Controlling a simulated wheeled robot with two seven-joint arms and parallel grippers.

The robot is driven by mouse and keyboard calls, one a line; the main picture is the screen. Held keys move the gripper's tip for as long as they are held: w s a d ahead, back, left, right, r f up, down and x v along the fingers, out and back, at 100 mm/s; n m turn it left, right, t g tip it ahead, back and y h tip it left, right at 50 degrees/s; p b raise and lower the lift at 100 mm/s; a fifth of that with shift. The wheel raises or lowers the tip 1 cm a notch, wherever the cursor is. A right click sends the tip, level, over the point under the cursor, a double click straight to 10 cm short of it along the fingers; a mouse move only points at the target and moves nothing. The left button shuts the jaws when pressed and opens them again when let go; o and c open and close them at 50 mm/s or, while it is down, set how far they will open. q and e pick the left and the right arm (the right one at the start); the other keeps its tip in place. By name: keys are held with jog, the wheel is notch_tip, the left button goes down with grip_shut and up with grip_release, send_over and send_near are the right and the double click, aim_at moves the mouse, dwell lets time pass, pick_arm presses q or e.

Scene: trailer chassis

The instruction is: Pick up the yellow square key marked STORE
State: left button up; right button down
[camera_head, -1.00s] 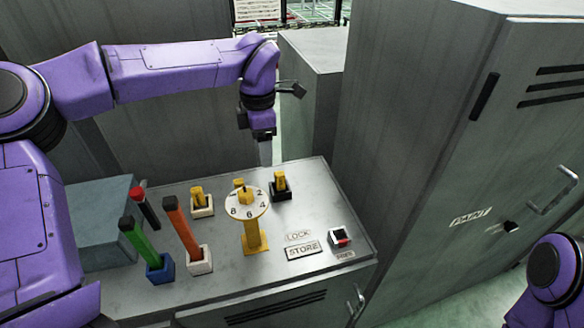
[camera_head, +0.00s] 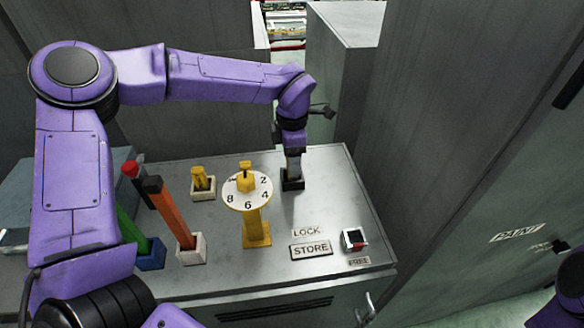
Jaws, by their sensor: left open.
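My left gripper (camera_head: 293,170) points down at the black holder (camera_head: 292,184) at the back of the grey bench top. The jaws are open and their tips are close above or around the holder; the yellow key standing there is hidden behind them. Another yellow key (camera_head: 198,176) stands in a white holder (camera_head: 202,191) further left. A yellow piece (camera_head: 246,180) sits on the numbered dial (camera_head: 235,197). No marking is readable on any yellow piece. My right gripper is out of view.
The dial stands on a yellow post (camera_head: 256,228). A white socket (camera_head: 354,238) sits at front right. A tall PAINT cabinet (camera_head: 470,150) is on the right.

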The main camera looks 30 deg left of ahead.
pick_arm(q)
notch_tip(320, 180, down, 3)
jog(key=shift+r, duration=0.15)
jog(key=c, duration=1.1)
